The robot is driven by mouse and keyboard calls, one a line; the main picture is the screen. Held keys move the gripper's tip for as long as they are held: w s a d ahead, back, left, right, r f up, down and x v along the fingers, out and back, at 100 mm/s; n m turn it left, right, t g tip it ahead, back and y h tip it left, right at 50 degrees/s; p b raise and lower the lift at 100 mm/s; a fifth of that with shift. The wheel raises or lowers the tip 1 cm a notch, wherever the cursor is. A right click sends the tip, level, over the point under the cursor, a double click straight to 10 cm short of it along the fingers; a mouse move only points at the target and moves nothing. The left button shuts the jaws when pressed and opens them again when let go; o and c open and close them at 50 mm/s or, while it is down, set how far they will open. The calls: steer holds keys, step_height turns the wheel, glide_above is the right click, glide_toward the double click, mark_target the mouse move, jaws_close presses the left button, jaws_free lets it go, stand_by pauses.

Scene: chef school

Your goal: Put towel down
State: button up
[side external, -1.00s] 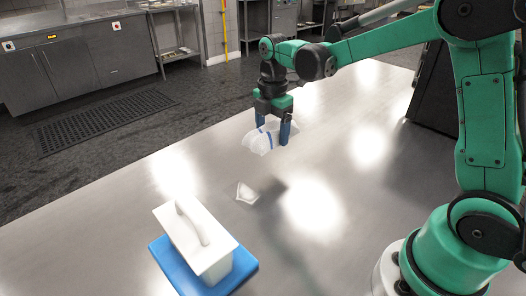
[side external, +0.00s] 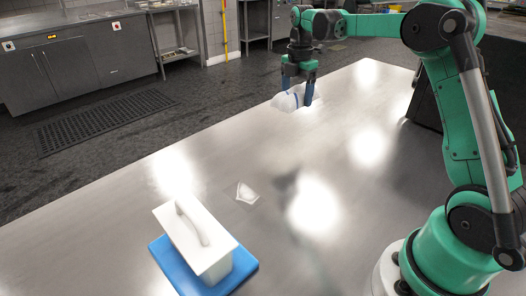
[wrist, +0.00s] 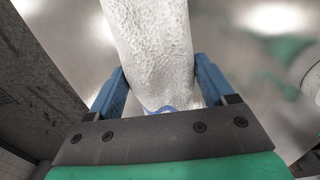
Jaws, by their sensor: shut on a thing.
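The towel (side external: 288,101) is white with a blue stripe and hangs from my gripper (side external: 298,98) near the far part of the steel table. My gripper is shut on it, with a blue finger on each side. In the wrist view the textured white towel (wrist: 152,50) lies between the blue fingers of my gripper (wrist: 160,88), with a bit of blue at its near end. The side view does not clearly show whether the towel touches the table.
A white lidded box with a handle (side external: 196,240) stands on a blue board (side external: 243,277) at the near left of the table (side external: 130,190). A small white-edged item (side external: 241,193) lies mid-table. The table's middle is otherwise clear. A dark box (side external: 425,110) stands at the right.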

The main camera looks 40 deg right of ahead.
mark_target(291, 96)
step_height(291, 96, down, 13)
steer(key=shift+r, duration=0.15)
stand_by(0.4)
steer(key=o, duration=1.2)
steer(key=shift+o, duration=0.2)
step_height(291, 96, up, 12)
steer(key=shift+a, duration=0.1)
steer(key=a+r+m, duration=0.1)
steer(key=s+a+r+m+t, duration=0.1)
steer(key=s+a+r+m, duration=0.1)
steer(key=a, duration=0.1)
steer(key=shift+a+r+m, duration=0.1)
steer(key=shift+r+m, duration=0.05)
steer(key=shift+m, duration=0.15)
steer(key=s+a+f+m+t, duration=0.1)
steer(key=s+a+m+t, duration=0.5)
steer(key=s+a+m, duration=0.5)
steer(key=shift+s+a+f+m, duration=0.3)
steer(key=shift+s+a+m, duration=0.1)
steer(key=shift+m, duration=1.3)
